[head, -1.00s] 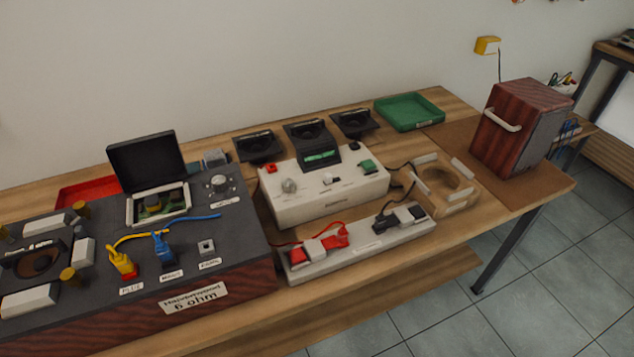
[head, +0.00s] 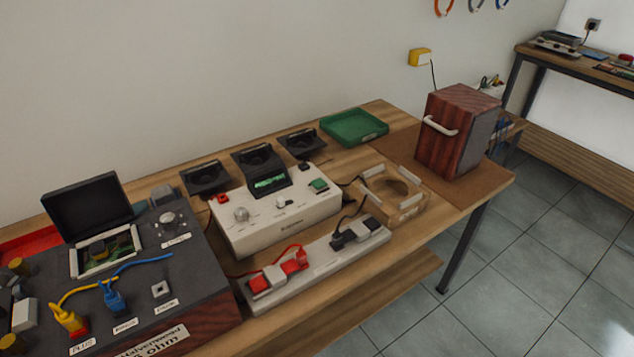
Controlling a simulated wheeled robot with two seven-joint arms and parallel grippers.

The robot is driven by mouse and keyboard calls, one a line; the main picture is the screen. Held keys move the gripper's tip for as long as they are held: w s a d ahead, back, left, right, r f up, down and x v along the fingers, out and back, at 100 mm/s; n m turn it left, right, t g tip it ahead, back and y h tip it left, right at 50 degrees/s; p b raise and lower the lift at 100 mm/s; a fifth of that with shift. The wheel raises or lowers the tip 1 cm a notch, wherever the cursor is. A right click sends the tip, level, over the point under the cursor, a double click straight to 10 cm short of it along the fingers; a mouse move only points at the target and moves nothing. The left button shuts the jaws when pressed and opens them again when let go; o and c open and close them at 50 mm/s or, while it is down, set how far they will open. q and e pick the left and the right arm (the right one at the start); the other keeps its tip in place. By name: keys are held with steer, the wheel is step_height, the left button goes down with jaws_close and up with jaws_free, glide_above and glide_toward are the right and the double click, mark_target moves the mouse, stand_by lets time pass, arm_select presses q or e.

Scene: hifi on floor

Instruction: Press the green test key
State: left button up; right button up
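The green test key (head: 319,184) is a small square key on the right end of the top of a white tester box (head: 290,227). The tester stands on the wooden bench and has a tilted black unit with a green lit display (head: 270,182) at its back. A red button (head: 222,198), a grey knob (head: 241,214) and a small switch are also on its top. Nothing covers the green key. Neither of my grippers shows in the head view.
A white strip (head: 318,268) with red and black clips lies in front of the tester. A wooden ring frame (head: 412,192), a green tray (head: 355,127) and a wooden box with a handle (head: 454,137) are to the right.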

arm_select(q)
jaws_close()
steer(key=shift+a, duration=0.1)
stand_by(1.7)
